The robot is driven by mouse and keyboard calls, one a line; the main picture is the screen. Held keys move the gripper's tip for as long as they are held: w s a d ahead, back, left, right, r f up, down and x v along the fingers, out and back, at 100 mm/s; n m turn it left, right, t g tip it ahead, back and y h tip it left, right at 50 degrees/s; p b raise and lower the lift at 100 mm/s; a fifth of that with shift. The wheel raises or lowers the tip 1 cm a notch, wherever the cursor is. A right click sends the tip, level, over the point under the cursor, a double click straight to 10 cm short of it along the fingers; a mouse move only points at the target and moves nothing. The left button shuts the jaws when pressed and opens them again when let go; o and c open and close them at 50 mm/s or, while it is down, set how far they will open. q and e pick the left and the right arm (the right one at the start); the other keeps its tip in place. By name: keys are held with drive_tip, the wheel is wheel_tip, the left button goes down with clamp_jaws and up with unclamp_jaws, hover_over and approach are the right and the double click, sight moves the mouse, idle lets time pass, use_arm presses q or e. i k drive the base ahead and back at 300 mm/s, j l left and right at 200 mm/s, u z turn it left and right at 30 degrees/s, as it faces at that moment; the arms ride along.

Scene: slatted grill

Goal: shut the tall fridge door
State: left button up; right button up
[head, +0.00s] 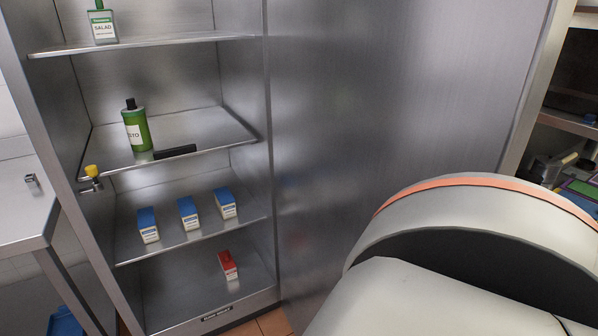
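The tall steel fridge (246,150) stands open on the left, with its shelves showing. Its door (400,110) is swung wide to the right, and its broad, plain metal face fills the middle of the head view. A narrow edge of the door (538,80) runs down its right side. No handle shows on the visible face. A rounded white link of my arm with an orange band covers the lower right and hides the door's lower part. Neither gripper shows. I cannot tell whether my arm touches the door.
Shelves hold a green salad bottle (104,28), a green bottle (136,128), several blue-topped cartons (188,212) and a red carton (228,265). A small yellow-topped fitting (92,172) is at the left frame. A steel table (25,210) stands left; a shelf rack (572,122) stands right.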

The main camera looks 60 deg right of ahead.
sight(372, 100)
drive_tip(key=k+l+u, duration=0.1)
drive_tip(key=k+u, duration=0.6)
drive_tip(key=u, duration=0.25)
drive_tip(key=k+l+z, duration=0.45)
drive_tip(key=k+z, duration=0.2)
drive_tip(key=k+l+z, duration=0.1)
drive_tip(key=l+z, duration=0.25)
drive_tip(key=l, duration=0.3)
drive_tip(key=l+z, duration=0.4)
drive_tip(key=l, duration=0.25)
drive_tip(key=k, duration=0.05)
